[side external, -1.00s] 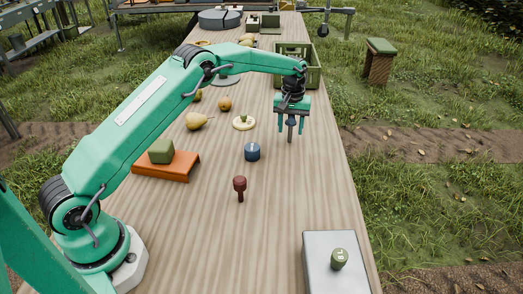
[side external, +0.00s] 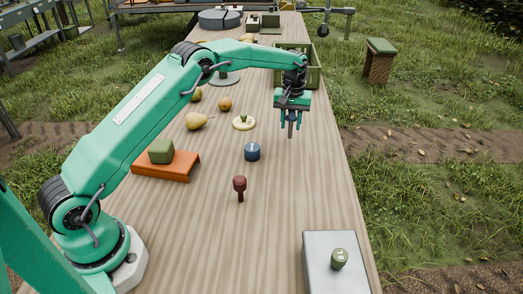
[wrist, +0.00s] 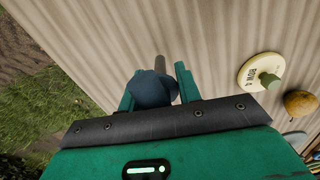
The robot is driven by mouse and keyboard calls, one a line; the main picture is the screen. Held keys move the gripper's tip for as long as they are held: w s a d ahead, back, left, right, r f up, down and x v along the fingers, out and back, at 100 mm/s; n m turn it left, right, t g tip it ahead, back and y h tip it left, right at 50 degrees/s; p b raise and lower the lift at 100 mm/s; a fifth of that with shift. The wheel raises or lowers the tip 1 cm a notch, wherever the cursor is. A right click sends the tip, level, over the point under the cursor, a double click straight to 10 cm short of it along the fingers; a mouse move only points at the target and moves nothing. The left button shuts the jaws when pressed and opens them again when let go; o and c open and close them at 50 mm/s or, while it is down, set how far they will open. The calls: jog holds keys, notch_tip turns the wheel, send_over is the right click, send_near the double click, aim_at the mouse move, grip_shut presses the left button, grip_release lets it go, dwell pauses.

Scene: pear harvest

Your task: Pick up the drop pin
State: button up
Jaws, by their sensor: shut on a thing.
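The drop pin, a grey shaft (side external: 290,131) with a dark blue-grey rounded head (wrist: 153,87), hangs upright in my gripper (side external: 290,121). The two green fingers are shut on it, one on each side of the head in the wrist view. The shaft points down toward the wooden table top near its right edge. The pin appears to be clear of the table, but the gap under its tip is hard to judge. The upper part of the pin is hidden between the fingers in the side view.

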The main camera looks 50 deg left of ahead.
aim_at(293, 114)
jog(key=r, duration=0.3)
jog(key=shift+s+d, duration=0.15)
jog(key=shift+d, duration=0.25)
jog(key=s+d+r, duration=0.5)
jog(key=d+r, duration=0.1)
jog(key=d, duration=0.3)
jog(key=shift+d+r, duration=0.2)
jog(key=shift+d, duration=0.1)
jog(key=shift+s+d, duration=0.1)
jog(key=shift+s, duration=0.05)
